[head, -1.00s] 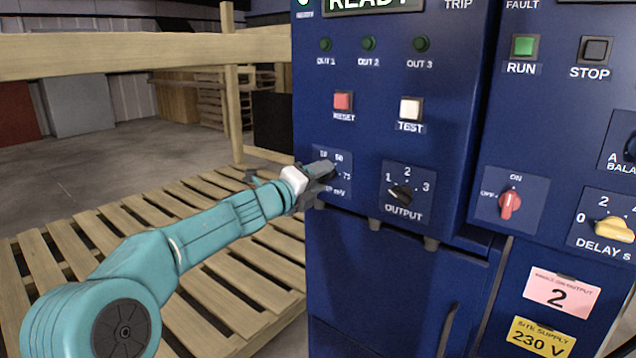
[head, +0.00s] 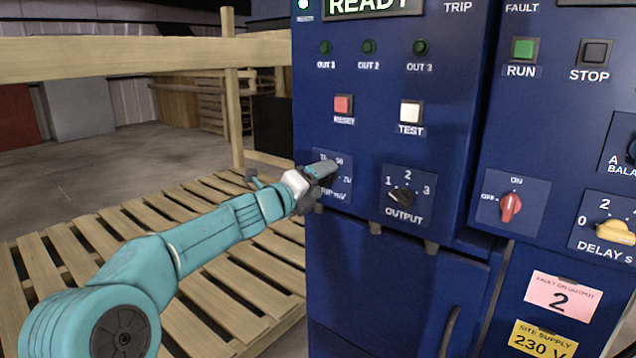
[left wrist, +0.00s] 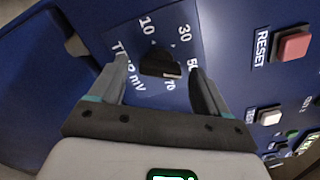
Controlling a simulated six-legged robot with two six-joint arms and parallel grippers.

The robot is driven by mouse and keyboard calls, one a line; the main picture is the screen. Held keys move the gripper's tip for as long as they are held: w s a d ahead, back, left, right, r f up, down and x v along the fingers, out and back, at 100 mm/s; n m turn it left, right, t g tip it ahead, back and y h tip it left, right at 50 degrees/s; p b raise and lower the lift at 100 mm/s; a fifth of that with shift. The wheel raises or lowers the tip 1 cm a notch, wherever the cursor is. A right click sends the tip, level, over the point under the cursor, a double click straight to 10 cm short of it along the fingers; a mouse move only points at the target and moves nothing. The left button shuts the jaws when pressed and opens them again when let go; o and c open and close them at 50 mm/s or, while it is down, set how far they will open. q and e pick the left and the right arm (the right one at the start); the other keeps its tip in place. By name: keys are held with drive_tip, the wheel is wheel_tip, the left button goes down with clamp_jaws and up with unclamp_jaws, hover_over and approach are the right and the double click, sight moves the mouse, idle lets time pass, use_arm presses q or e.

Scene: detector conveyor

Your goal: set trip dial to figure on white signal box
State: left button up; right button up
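The trip dial's plate (head: 344,192), marked TRIP mV, is at the lower left of the dark blue panel. In the left wrist view its plate (left wrist: 125,28) shows the figures 10, 30, 50 and 70 around a black knob (left wrist: 158,62). I cannot tell surely which figure the knob points to. My left gripper (head: 322,174) is at the dial and hides the knob in the head view. In the left wrist view the fingers of this gripper (left wrist: 160,72) are apart, one on each side of the knob, with gaps showing. My right gripper is out of view. No white signal box is visible.
The output dial (head: 401,195) is right of the trip dial, below the red reset button (head: 343,104) and white test button (head: 410,111). A pink note (head: 562,296) reads fault on output 2. A wooden rail (head: 130,56) and pallet (head: 225,260) are at left.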

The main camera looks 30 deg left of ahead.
use_arm(q)
drive_tip(key=shift+s+a, duration=0.1)
drive_tip(key=shift+s, duration=0.35)
drive_tip(key=s+a, duration=0.1)
drive_tip(key=s, duration=1.4)
drive_tip(key=shift+s, duration=0.2)
